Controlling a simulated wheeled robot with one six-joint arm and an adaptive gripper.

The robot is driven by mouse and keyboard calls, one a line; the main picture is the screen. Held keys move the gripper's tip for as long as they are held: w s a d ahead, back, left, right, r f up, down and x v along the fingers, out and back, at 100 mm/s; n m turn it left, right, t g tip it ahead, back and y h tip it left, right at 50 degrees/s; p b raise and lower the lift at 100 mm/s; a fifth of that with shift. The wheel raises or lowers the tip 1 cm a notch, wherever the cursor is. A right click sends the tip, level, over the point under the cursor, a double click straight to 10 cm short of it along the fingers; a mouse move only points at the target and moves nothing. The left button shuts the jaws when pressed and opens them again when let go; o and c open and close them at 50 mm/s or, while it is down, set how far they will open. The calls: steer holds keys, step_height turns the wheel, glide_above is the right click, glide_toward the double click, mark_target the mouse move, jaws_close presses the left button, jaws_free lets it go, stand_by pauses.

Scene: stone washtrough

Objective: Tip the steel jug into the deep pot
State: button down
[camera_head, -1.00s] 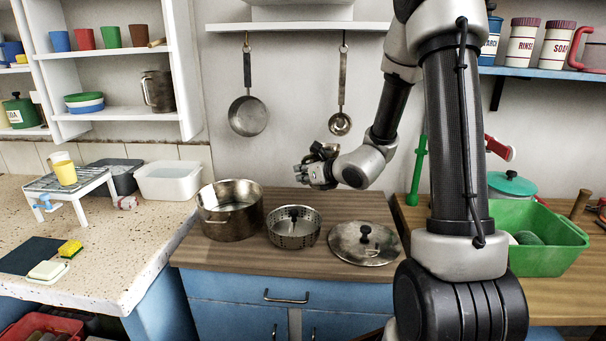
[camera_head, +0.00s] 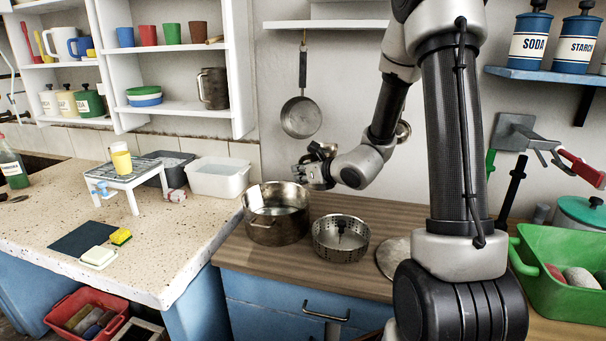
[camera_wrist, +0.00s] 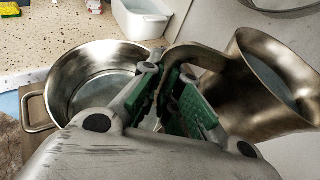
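The deep pot (camera_head: 276,229), a worn steel pan with side handles, stands on the wooden worktop left of centre. Its open mouth also shows at left in the wrist view (camera_wrist: 70,75), with a pale bluish surface inside. My gripper (camera_head: 308,178) is above and behind the pot's right side, clear of it. In the wrist view my gripper's green-padded fingers (camera_wrist: 168,100) are closed around the curved handle of the steel jug (camera_wrist: 225,88). The jug is right of the fingers, with a grey surface inside. In the head view the jug is mostly hidden behind my gripper.
A steel colander (camera_head: 325,243) stands right of the pot, and a lid (camera_head: 388,258) lies partly behind my arm. A pan (camera_head: 300,118) hangs on the wall behind. A white tub (camera_head: 218,182) is left of the pot. A green crate (camera_head: 540,295) stands at right.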

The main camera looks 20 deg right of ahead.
steer(key=s+a+n+g+y, duration=0.5)
steer(key=s+a+n+y, duration=0.2)
steer(key=s+a, duration=0.8)
steer(key=shift+s+a+f+n, duration=0.2)
steer(key=shift+a+n, duration=0.3)
steer(key=shift+a, duration=0.4)
